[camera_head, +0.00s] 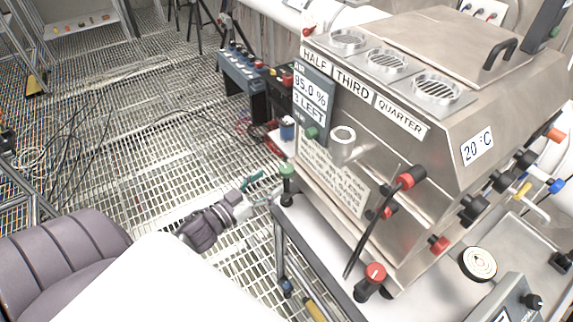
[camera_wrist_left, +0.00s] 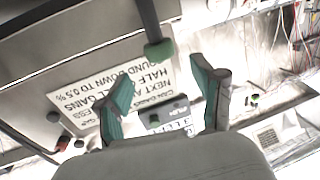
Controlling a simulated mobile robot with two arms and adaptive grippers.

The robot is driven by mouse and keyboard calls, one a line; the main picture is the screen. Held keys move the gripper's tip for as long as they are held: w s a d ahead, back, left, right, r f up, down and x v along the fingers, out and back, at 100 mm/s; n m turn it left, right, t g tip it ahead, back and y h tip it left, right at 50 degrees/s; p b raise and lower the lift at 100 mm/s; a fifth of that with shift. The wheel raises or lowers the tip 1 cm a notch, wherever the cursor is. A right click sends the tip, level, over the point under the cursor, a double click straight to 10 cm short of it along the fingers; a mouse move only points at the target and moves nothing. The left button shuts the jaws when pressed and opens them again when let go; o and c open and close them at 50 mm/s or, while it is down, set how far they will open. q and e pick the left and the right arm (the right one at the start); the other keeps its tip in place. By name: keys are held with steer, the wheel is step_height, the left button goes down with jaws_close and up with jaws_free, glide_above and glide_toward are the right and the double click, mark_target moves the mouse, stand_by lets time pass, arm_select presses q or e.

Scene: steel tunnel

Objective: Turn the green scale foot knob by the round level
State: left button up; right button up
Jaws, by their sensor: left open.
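A green knob (camera_head: 287,171) tops a short dark post at the near left corner of the table under the steel machine. It also shows in the left wrist view (camera_wrist_left: 159,49), beyond and between my fingertips. My left gripper (camera_head: 258,190) has teal fingertips and is just left of this knob, apart from it. In the wrist view the fingers (camera_wrist_left: 165,92) are spread with nothing between them. A round white disc with a dark rim (camera_head: 479,263), possibly the round level, lies on the right part of the table. My right gripper is out of view.
The steel machine (camera_head: 440,130) with labels and a display (camera_head: 312,100) stands close to the right. Another green knob (camera_head: 311,133) is below the display. A red-topped knob (camera_head: 375,272) and a long dark lever (camera_head: 370,230) are at the table's front. Grating floor lies left.

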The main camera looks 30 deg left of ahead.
mark_target(281, 172)
arm_select(q)
steer(key=w, duration=0.4)
steer(key=w+d+p, duration=0.1)
steer(key=w, duration=0.1)
steer(key=shift+w+d+f, duration=0.1)
steer(key=shift+w, duration=0.55)
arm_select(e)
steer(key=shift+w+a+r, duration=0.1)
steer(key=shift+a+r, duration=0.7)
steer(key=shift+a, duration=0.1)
arm_select(q)
steer(key=c, duration=1.2)
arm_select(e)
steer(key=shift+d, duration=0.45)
